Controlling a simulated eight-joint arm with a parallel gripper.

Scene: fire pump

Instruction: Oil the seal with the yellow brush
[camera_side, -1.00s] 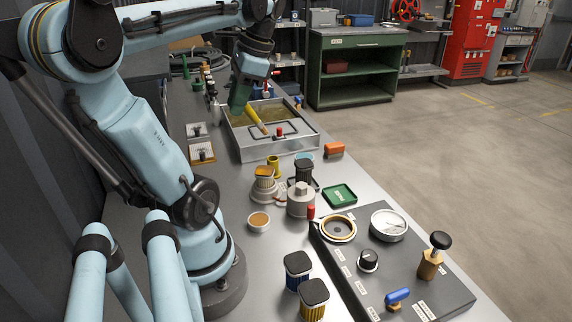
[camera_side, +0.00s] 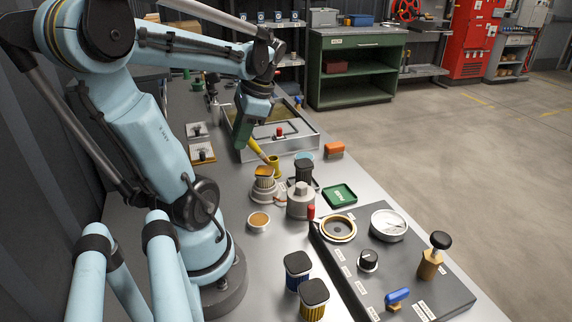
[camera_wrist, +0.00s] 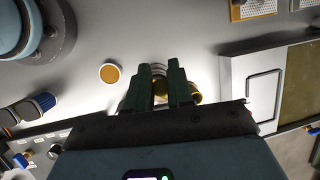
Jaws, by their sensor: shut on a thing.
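My gripper (camera_side: 243,133) is shut on the yellow brush (camera_side: 257,148), which slants down to the right, above the bench just in front of the tray. A small white dish of amber liquid (camera_side: 258,221) stands nearer the camera and also shows in the wrist view (camera_wrist: 110,73). A bronze ring (camera_side: 338,229), perhaps the seal, lies on the grey panel.
The metal tray (camera_side: 290,146) lies behind the brush. A green tray (camera_side: 339,195) is to the right. Bench around the dish is clear.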

